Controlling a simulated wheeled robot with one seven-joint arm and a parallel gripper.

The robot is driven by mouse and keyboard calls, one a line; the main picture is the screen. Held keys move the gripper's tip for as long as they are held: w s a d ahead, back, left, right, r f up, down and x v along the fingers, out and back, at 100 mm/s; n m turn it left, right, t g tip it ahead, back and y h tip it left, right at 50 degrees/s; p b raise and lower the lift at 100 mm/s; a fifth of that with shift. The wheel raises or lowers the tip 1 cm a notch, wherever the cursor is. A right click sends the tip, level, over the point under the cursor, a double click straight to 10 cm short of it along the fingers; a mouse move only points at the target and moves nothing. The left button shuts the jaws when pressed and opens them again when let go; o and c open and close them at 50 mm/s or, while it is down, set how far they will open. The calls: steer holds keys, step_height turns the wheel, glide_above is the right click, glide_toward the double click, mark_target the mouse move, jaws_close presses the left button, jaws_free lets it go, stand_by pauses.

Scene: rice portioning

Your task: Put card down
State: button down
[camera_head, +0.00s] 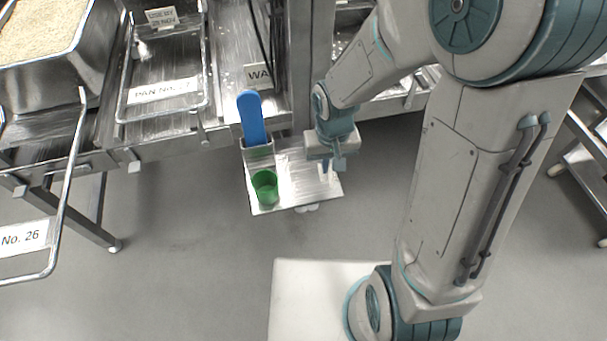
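My gripper (327,168) points down over the right part of a small metal shelf (290,190). Its fingers are small and partly hidden by the wrist. A pale patch shows at the fingertips; I cannot tell whether it is a card, a finger or glare. Several white printed cards are in view. One reading "No. 26" (22,238) is at the left. One starting "PAN No." (163,91) is on a tray front. A smaller card (161,16) is at the top.
A green cup (265,186) stands on the shelf's left part. Behind it, a blue handle (251,117) rises from a metal holder (257,154). A steel pan (62,85) of rice-like grain is at upper left. Metal rails surround the trays. The grey floor in front is clear.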

steer(key=s+a+n+b, duration=0.1)
steer(key=s+b, duration=0.3)
steer(key=s, duration=0.3)
steer(key=w+f, duration=0.2)
steer(key=w, duration=0.1)
steer(key=w+d+f+b, duration=0.1)
steer(key=w+f, duration=0.1)
steer(key=w, duration=0.2)
steer(key=w+d+f+b, duration=0.1)
steer(key=w+f, duration=0.1)
steer(key=w, duration=0.2)
steer(key=shift+w+d, duration=0.15)
steer(key=shift+f+b, duration=0.85)
steer(key=shift+f, duration=1.1)
steer(key=shift+f, duration=0.25)
steer(key=c, duration=1.6)
jaws_free()
steer(key=shift+r, duration=0.15)
